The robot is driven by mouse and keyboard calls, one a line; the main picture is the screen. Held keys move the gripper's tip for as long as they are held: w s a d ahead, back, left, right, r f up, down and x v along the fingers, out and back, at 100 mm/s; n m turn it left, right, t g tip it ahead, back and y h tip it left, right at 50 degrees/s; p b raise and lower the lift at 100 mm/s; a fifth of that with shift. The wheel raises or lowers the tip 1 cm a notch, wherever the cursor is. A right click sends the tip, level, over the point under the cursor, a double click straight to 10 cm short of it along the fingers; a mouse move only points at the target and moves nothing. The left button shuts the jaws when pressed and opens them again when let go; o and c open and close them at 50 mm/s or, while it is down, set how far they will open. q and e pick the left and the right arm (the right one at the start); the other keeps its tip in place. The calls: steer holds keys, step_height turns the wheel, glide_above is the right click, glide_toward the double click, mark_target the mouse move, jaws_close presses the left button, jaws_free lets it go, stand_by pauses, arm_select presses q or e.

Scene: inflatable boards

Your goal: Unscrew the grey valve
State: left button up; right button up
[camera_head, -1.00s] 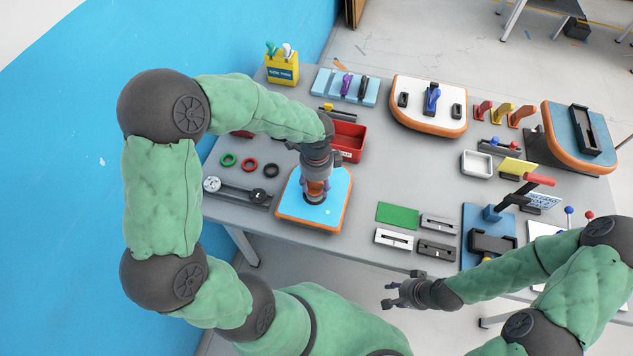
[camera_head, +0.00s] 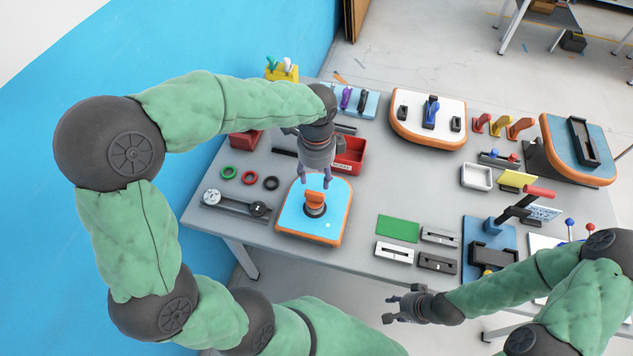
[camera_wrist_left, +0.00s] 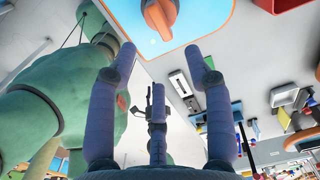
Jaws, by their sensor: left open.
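The valve is in the middle of a small blue board with an orange rim (camera_head: 291,222) at the table's front left. It has a dark grey round base (camera_head: 316,211) and an orange handle (camera_head: 314,196). My left gripper (camera_head: 314,183) hangs just above and behind the handle, fingers spread and empty. In the left wrist view the handle (camera_wrist_left: 160,12) is at the top edge, beyond the open fingertips (camera_wrist_left: 160,52). The wrist view cuts off part of the valve. My right gripper (camera_head: 390,304) is off the table's front edge, fingers apart and empty.
Green, red and black rings (camera_head: 250,178) and a grey bar with round gauges (camera_head: 236,204) lie left of the board. A red bin (camera_head: 350,155) stands close behind my left gripper. A green plate (camera_head: 398,229) and slotted blocks lie to the right.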

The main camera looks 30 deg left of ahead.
mark_target(315, 194)
arm_select(q)
steer(key=shift+r, duration=0.5)
steer(key=shift+o, duration=0.2)
steer(key=f+y+p, duration=0.1)
steer(key=f, duration=0.2)
steer(key=f+y+p, duration=0.1)
steer(key=f+p, duration=0.1)
steer(key=f, duration=0.2)
steer(key=f+g+y+p, duration=0.1)
steer(key=f+y, duration=0.1)
steer(key=f, duration=0.2)
steer(key=shift+a+f, duration=0.2)
steer(key=shift+a, duration=0.15)
jaws_close()
steer(key=c, duration=1.1)
jaws_free()
steer(key=shift+s, duration=0.1)
jaws_close()
